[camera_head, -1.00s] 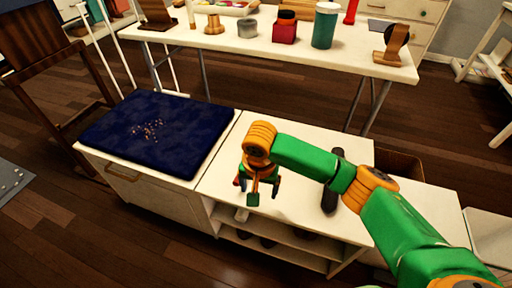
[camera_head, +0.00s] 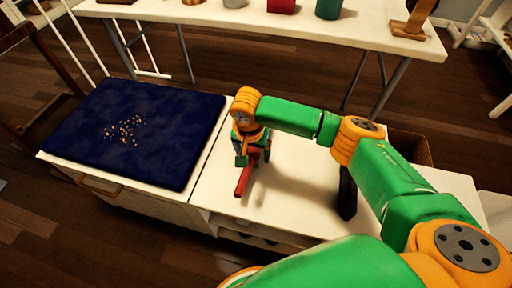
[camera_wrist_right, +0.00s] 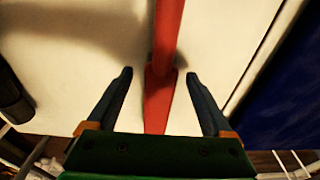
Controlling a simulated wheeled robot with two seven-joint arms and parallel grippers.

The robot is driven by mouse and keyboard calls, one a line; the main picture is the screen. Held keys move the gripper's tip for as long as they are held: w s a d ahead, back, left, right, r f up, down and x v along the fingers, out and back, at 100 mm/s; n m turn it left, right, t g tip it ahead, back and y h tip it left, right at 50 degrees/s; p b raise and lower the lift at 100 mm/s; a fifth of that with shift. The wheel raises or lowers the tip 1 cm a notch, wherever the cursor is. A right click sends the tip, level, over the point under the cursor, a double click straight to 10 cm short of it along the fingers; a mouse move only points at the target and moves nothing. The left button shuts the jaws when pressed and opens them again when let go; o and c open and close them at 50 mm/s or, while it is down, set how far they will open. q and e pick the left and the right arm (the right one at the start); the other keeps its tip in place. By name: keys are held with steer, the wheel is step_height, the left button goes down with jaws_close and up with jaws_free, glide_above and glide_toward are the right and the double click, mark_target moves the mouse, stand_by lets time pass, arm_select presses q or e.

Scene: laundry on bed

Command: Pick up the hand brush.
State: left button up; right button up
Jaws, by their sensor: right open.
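A long red piece, which looks like the hand brush's handle (camera_head: 243,178), lies on the white cabinet top beneath my right gripper. No bristles show, so I cannot be sure it is the brush. In the right wrist view the red handle (camera_wrist_right: 160,85) runs from the top edge down between the two fingers. My right gripper (camera_head: 254,157) is open above it, with a clear gap on both sides of the handle in the wrist view (camera_wrist_right: 158,75). The far end of the red piece is hidden by the gripper in the head view. My left gripper is not in view.
A dark blue cushion (camera_head: 140,150) with scattered crumbs (camera_head: 124,130) lies left of the gripper. A dark upright object (camera_head: 346,195) stands on the cabinet top (camera_head: 300,200) to the right, partly behind my arm. A white table (camera_head: 300,30) with several items is behind.

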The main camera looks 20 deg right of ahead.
mark_target(252, 152)
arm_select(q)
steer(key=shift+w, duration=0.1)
arm_select(e)
steer(key=shift+f, duration=0.15)
jaws_close()
steer(key=shift+r+p, duration=0.3)
steer(key=shift+r, duration=0.1)
step_height(252, 152, up, 3)
steer(key=shift+a+r+p, duration=0.1)
steer(key=shift+r+p, duration=0.05)
steer(key=shift+p, duration=0.6)
steer(key=s+a+r, duration=0.1)
steer(key=a+r+p, duration=0.1)
steer(key=r, duration=0.1)
steer(key=s+r+p, duration=0.1)
steer(key=shift+s+a+r, duration=0.35)
steer(key=shift+a, duration=0.05)
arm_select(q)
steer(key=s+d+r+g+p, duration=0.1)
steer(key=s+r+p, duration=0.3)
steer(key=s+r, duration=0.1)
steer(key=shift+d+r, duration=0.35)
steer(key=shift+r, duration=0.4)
arm_select(e)
steer(key=s+a+r, duration=0.4)
steer(key=s+a, duration=0.3)
steer(key=shift+r, duration=0.15)
